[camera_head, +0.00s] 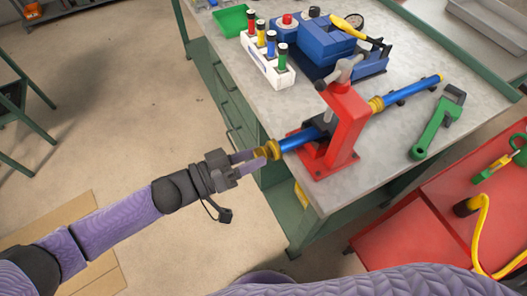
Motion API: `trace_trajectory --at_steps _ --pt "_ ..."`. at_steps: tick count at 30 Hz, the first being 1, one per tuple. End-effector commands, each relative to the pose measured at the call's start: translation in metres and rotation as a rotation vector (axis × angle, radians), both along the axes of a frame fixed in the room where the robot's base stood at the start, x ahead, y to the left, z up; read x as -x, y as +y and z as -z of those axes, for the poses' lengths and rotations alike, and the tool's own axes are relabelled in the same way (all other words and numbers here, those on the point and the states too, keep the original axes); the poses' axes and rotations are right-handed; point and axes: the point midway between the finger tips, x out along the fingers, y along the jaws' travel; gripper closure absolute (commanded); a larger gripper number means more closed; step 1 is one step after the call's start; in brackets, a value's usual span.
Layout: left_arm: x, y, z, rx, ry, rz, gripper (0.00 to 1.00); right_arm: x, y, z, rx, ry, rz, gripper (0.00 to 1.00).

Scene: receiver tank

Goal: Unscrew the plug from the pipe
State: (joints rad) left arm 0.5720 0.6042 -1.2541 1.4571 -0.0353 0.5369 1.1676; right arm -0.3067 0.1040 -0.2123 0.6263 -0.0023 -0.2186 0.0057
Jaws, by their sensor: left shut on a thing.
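A blue pipe (298,139) is clamped in a red vise (341,128) on the grey-topped workbench and sticks out past the bench's left edge. At its near left end is a brass plug (268,150). My left gripper (256,156) reaches in from the left and is shut on the plug, in line with the pipe. The fingers hide part of the plug. The pipe's other part (412,89) runs to the upper right beyond the vise, with a brass fitting (376,104) on it. My right gripper is not in view.
A green pipe wrench (437,124) lies on the workbench (390,150) right of the vise. A white rack (266,62) with several coloured-band items, a green tray (232,20) and a blue toolbox (325,45) stand behind. A red cart (405,232) is at lower right. The floor at left is open.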

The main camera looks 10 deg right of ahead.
Motion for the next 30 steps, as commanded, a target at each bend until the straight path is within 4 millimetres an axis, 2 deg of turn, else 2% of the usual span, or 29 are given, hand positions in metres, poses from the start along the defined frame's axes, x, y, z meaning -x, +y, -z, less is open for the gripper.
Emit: trace_trajectory --at_steps 14,21,30 --pt "0.008 0.022 -0.001 0.002 -0.006 0.0 1.0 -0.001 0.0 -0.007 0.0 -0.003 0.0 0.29" --pt "0.019 0.052 -0.001 0.002 -0.007 0.0 1.0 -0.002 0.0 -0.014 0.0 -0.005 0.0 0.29" --pt "0.02 0.056 0.0 0.003 -0.008 0.002 1.0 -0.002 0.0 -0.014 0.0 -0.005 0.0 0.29"
